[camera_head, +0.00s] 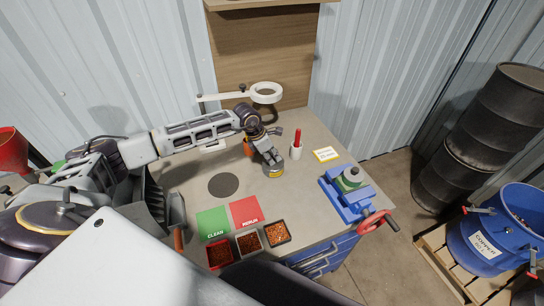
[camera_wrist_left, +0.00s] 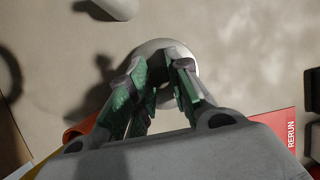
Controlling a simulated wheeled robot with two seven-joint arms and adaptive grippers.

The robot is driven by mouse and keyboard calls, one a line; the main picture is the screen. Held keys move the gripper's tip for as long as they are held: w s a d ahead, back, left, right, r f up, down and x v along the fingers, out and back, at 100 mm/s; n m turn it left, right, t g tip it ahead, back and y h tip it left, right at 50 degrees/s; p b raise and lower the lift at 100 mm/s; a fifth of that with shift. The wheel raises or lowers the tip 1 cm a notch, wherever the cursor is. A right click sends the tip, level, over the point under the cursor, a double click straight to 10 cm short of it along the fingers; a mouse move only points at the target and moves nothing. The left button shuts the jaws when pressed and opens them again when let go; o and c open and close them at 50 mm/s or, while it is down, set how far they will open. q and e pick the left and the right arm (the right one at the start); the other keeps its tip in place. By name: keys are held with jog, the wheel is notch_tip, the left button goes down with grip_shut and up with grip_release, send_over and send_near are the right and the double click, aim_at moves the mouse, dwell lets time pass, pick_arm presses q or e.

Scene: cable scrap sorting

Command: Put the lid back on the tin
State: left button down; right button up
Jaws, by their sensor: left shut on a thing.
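My left gripper (camera_head: 272,165) reaches over the middle of the bench, fingers pointing down. In the left wrist view its green-padded fingers (camera_wrist_left: 157,92) are closed in over a pale round lid (camera_wrist_left: 180,48). The fingers hide the lid's middle, so the exact grip does not show. In the head view a small round tin with a yellow side (camera_head: 275,175) shows right below the fingertips. I cannot tell whether the lid touches the tin's rim or hovers just above it. My right gripper is not in view.
A dark round mat (camera_head: 223,185) lies to the left. Green (camera_head: 212,222) and red (camera_head: 244,211) pads and several scrap trays (camera_head: 277,233) line the front. A blue vise (camera_head: 345,199) stands right. A red-topped holder (camera_head: 296,150) and ring lamp (camera_head: 267,93) stand behind.

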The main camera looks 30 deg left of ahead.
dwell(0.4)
pick_arm(q)
jog(key=c, duration=1.2)
grip_release()
jog(key=shift+c, duration=0.2)
jog(key=v, duration=1.2)
